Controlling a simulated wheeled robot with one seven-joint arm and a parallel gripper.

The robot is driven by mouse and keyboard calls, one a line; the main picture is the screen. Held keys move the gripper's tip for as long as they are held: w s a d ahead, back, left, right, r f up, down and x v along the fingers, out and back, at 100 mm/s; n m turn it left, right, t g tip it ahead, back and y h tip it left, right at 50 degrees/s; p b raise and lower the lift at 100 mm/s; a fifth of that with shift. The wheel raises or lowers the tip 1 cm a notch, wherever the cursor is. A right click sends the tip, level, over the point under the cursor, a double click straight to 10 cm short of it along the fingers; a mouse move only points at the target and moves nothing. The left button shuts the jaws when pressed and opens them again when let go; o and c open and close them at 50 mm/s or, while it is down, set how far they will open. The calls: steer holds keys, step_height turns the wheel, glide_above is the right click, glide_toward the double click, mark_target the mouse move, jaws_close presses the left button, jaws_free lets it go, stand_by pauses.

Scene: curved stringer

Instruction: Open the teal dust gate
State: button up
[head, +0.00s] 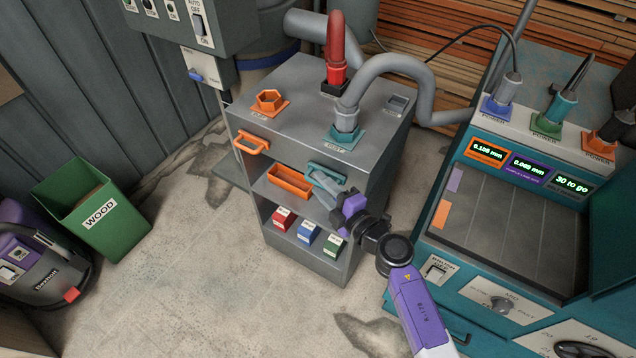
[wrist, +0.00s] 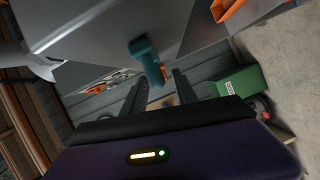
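The teal dust gate (head: 328,172) is a teal handle on the upper front of the grey cabinet, below the teal port (head: 345,134) that takes a grey hose. My gripper (head: 321,187) is just in front of it and hides part of it in the head view. In the wrist view the teal handle (wrist: 147,60) is ahead of my gripper (wrist: 160,80), its lower end between the two dark fingers in the picture. The fingers are apart with a gap between them. I cannot tell whether they touch the handle.
An orange gate handle (head: 252,144) sticks out at the cabinet's left. An orange bin (head: 289,183) and small coloured boxes (head: 308,232) sit on its shelves. A teal machine (head: 500,225) stands at right, a green WOOD bin (head: 92,208) at left. Floor left of the cabinet is clear.

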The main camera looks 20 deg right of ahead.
steer(key=shift+x, duration=0.85)
jaws_close()
stand_by(0.8)
